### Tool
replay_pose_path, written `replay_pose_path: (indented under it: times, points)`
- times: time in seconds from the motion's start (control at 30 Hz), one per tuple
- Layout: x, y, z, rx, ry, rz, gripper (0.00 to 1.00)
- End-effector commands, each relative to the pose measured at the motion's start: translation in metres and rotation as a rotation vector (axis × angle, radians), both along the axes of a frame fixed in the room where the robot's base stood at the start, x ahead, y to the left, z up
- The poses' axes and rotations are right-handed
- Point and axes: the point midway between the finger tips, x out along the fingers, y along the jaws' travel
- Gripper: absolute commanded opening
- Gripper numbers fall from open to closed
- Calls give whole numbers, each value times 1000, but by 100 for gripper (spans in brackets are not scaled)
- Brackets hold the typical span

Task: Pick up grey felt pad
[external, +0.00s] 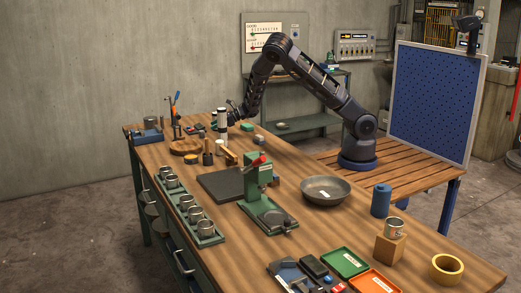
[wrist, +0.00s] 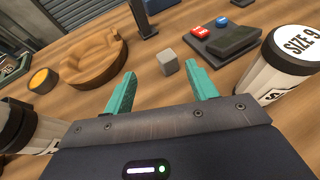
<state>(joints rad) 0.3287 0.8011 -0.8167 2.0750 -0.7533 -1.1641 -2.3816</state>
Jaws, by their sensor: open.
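A small light-grey block (wrist: 168,62) lies on the wooden bench and is the likeliest grey felt pad; its material is too small to tell. In the wrist view my gripper (wrist: 160,72) has two teal fingers spread apart with nothing between them. The block is just beyond the fingertips, near the middle of the gap and closer to the right finger. In the external view my gripper (external: 233,108) is over the far left part of the bench, beside white and dark canisters. I cannot make out the block there.
A white canister marked "SIZE 9" (wrist: 288,62) stands close to my right finger; a dark-topped one (wrist: 18,125) is at left. A round wooden tray (wrist: 90,62) and a dark device with red and blue buttons (wrist: 222,40) flank the block. Bare wood surrounds it.

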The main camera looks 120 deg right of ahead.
Motion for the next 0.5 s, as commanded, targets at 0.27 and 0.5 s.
replay_pose_path:
  times: [0.27, 0.5]
  points:
    - [16, -7, -19, -1, 1, 2, 57]
    - [41, -19, -30, -2, 0, 1, 57]
